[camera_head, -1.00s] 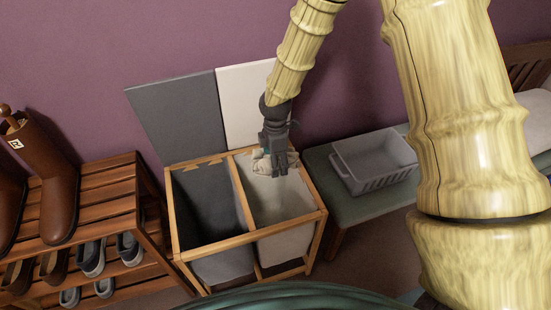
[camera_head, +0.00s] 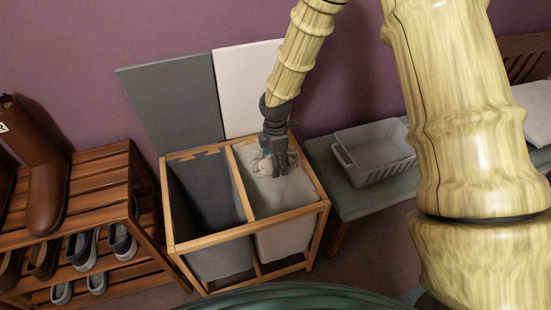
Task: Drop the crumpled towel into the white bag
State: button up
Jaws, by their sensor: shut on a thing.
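The crumpled towel (camera_head: 261,166) is a small pale bundle, partly hidden behind my gripper. My gripper (camera_head: 279,173) is dark, points down and is shut on the towel. It is over the opening of the white bag (camera_head: 286,198), near the bag's back. The white bag hangs in the right half of a wooden hamper frame (camera_head: 250,230). Its pale lid (camera_head: 240,88) is raised against the wall. How far the towel is above or inside the bag's rim I cannot tell exactly.
A grey bag (camera_head: 203,200) fills the hamper's left half, its dark lid (camera_head: 175,103) raised. A wooden shoe rack (camera_head: 95,190) with boots and shoes stands left. A green bench (camera_head: 345,195) with a grey basket (camera_head: 378,155) stands right.

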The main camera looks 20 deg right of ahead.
jog(key=o, duration=1.2)
notch_tip(320, 180, up, 12)
dwell(0.6)
